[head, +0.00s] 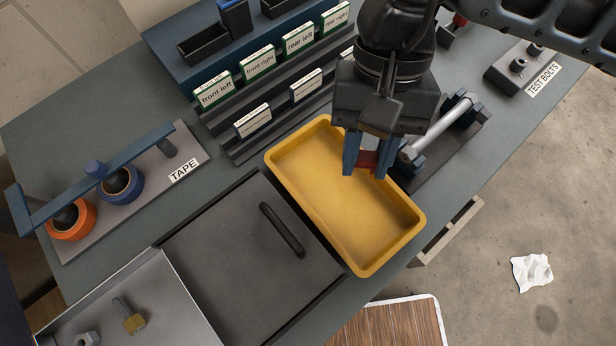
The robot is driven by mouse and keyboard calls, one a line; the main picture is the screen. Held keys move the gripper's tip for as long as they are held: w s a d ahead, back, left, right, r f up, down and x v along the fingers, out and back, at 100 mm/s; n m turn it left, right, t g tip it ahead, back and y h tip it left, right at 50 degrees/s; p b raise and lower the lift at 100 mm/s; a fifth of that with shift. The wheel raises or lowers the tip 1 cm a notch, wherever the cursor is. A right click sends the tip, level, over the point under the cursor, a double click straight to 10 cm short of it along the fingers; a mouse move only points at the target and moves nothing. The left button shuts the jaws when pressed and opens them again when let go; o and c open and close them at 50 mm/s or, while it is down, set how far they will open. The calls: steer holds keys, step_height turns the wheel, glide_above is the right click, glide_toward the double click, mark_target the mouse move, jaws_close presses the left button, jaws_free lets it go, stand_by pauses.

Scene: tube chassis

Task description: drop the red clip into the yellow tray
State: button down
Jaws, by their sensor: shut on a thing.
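My gripper (365,168) points down over the upper right part of the yellow tray (372,266). The fingers hide part of the clip. The visible floor of the tray is empty.
Right of the tray, a metal tube (440,126) rests on a dark cradle close to my gripper. A dark lid with a handle (282,230) lies left of the tray. Labelled racks (258,62) stand behind. A tape holder (125,190) is at left.

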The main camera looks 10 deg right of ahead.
steer(key=shift+s+a+f, duration=0.2)
steer(key=shift+f, duration=0.1)
steer(key=b, duration=0.2)
glide_above(351, 202)
steer(key=w, duration=0.2)
steer(key=shift+d+f, duration=0.2)
steer(key=shift+f, duration=2.55)
steer(key=c, duration=0.8)
jaws_free()
steer(key=shift+o, duration=0.2)
steer(key=b+v, duration=0.1)
steer(key=v, duration=0.6)
steer(key=shift+w+r, duration=0.2)
steer(key=shift+r, duration=0.15)
